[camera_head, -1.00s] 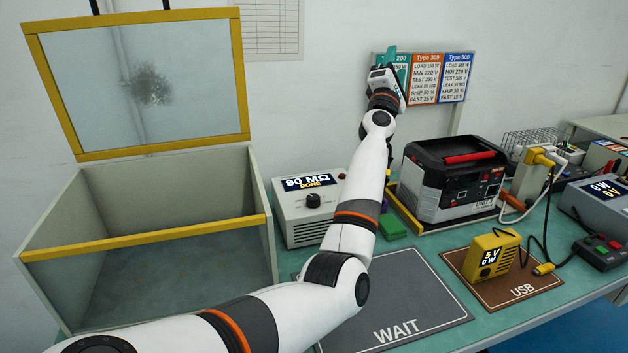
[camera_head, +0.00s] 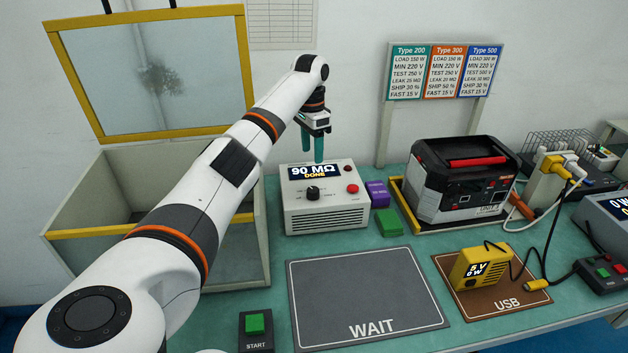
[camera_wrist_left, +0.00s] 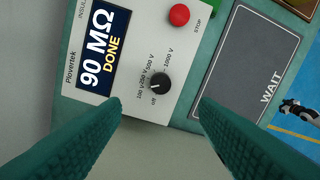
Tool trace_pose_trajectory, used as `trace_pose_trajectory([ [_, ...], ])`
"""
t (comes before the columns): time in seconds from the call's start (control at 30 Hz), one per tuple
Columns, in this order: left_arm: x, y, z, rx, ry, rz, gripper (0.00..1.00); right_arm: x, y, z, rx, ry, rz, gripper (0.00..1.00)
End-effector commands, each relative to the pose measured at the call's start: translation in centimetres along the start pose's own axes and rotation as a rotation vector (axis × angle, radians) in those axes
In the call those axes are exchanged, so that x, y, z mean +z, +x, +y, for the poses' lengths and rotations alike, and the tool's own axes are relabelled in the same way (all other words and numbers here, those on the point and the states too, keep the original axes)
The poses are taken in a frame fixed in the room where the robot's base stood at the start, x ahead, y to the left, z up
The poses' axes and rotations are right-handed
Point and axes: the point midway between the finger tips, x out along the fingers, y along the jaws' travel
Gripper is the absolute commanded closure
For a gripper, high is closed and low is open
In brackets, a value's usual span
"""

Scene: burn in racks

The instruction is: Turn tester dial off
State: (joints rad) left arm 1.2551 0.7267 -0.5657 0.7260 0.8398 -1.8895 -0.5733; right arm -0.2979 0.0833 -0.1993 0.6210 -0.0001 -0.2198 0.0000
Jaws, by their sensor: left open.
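The white insulation tester (camera_head: 345,217) stands on the bench, its display reading 90 MΩ DONE. Its black dial (camera_head: 313,193) is on the front, left of a red button (camera_head: 352,188). In the left wrist view the dial (camera_wrist_left: 160,83) shows between my fingers, with off and several voltage labels around it. Its pale mark points toward the low-voltage side; I cannot tell the exact label. My left gripper (camera_head: 312,148) is open and empty, fingers down, above the back of the tester and apart from the dial. My right gripper is not in view.
An open box with a yellow-framed lid (camera_head: 245,80) stands left. Purple (camera_head: 377,194) and green (camera_head: 390,222) blocks sit right of the tester, before a black power station (camera_head: 455,185). The grey WAIT mat (camera_head: 365,290) in front is empty. A START button (camera_head: 256,325) is near the front.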

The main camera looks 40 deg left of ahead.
Motion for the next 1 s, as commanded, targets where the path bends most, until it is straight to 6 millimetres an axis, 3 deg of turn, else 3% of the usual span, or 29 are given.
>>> trace_pose_trajectory([
  [0.6, 0.0, 10.3, -0.2, -0.003, 0.001, 0.003, 0.45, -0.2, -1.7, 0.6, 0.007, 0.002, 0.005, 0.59],
  [0.8, 0.0, 11.7, -0.1, -0.002, 0.000, 0.001, 0.45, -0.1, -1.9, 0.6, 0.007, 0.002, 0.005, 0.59],
  [1.0, 0.0, 11.9, -0.1, -0.002, 0.000, 0.001, 0.45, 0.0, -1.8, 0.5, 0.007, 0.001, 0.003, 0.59],
])
